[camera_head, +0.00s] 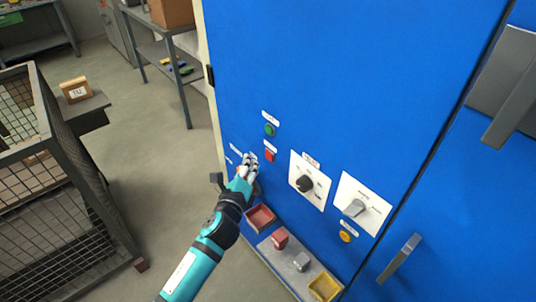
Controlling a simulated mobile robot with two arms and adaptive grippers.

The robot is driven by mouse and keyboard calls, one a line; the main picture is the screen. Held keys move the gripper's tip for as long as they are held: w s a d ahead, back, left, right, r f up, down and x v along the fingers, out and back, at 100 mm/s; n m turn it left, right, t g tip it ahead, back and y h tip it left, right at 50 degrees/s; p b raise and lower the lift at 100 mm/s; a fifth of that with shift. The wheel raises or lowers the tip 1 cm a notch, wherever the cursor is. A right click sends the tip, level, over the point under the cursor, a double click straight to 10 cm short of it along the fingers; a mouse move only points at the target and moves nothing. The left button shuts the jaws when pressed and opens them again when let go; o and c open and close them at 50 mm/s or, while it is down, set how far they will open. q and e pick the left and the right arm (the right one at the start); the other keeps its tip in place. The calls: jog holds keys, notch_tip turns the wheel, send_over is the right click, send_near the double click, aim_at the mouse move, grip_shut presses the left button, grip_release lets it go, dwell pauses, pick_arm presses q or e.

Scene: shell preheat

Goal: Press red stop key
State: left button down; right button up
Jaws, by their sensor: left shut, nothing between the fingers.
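The red stop key (269,155) is a small red square button on the blue cabinet (350,80), below a round green button (269,130). My left gripper (250,160) is shut and empty, a little to the left of the red key and slightly lower in the picture. I cannot tell how far its fingertips stand from the panel. The red key shows clear of the fingers. My right gripper is not in view.
Right of the key are a black knob (305,183), a grey switch (354,208) and a yellow button (345,236). Below is a ledge with a red tray (260,217), blocks and a yellow tray (325,286). A wire cage (50,215) stands left; floor between is free.

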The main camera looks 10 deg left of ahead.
pick_arm(q)
jog(key=shift+s+a, duration=0.8)
jog(key=shift+s, duration=0.2)
jog(key=s+a+f+n+g, duration=0.1)
jog(key=s+f+n+g, duration=0.4)
jog(key=f, duration=0.7)
jog(key=s+a+f+n+g, duration=0.1)
jog(key=s+f+n, duration=0.2)
jog(key=s+f, duration=0.65)
jog(key=s+a+f+n+g, duration=0.1)
jog(key=s+f+n+g, duration=0.25)
jog(key=f, duration=1.15)
jog(key=s+a+f+n+g, duration=0.1)
jog(key=s+f+n+g, duration=0.2)
jog(key=s, duration=1.2)
jog(key=s+f+n+g, duration=0.3)
jog(key=s+f+n, duration=0.6)
jog(key=s, duration=0.7)
notch_tip(320, 180, down, 3)
jog(key=shift+s+a+f+g, duration=0.1)
jog(key=shift+s+a+g, duration=0.2)
jog(key=shift+a+g, duration=0.05)
